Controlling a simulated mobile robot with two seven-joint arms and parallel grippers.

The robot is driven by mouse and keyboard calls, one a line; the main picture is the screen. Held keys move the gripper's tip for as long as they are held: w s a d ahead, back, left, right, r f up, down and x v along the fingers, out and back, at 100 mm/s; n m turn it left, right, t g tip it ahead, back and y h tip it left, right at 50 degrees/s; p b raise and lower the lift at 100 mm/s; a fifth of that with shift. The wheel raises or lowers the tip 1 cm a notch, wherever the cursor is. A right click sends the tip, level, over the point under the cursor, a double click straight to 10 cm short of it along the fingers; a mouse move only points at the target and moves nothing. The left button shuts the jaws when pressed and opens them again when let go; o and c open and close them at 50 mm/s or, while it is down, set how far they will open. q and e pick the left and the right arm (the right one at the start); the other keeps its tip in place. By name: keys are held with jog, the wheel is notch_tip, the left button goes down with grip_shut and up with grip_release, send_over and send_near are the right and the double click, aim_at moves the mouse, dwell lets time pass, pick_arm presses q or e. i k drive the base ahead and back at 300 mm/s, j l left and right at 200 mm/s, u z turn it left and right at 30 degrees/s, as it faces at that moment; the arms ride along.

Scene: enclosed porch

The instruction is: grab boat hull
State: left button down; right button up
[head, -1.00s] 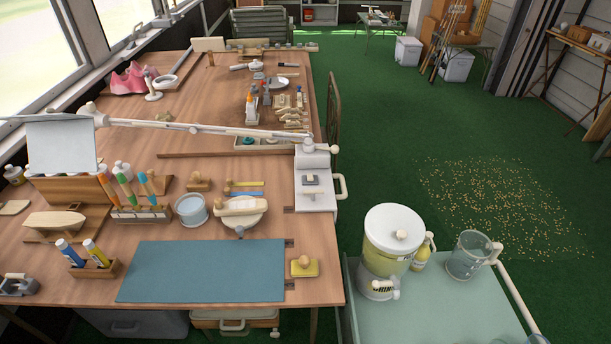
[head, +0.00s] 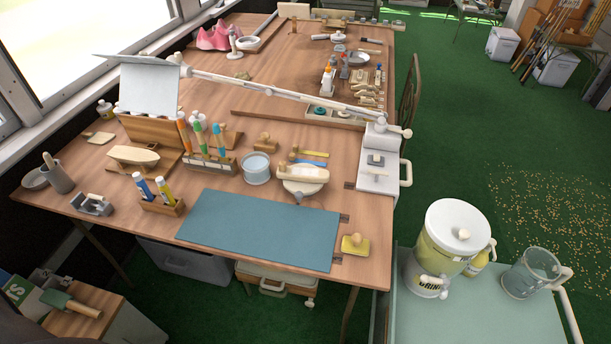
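A cream, boat-shaped wooden piece (head: 134,156) with a pointed end rests on a brown wooden stand (head: 165,167) at the left of the workbench. A second pale, elongated piece (head: 303,172) lies across a round white dish (head: 300,187) near the bench's right side. Both look like hull shapes; I cannot tell for certain which is the boat hull. Neither of my grippers shows in the head view.
A blue-green mat (head: 259,229) lies at the bench's front. A cart (head: 470,318) with a drink dispenser (head: 447,240) stands right. Green floor (head: 440,130) beyond is open.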

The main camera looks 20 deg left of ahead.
aim_at(131, 155)
jog(key=u, duration=2)
jog(key=k+u, duration=0.1)
jog(key=u, duration=0.25)
jog(key=k+l+u, duration=0.1)
jog(key=u, duration=0.25)
jog(key=k+u, duration=0.15)
jog(key=u, duration=0.2)
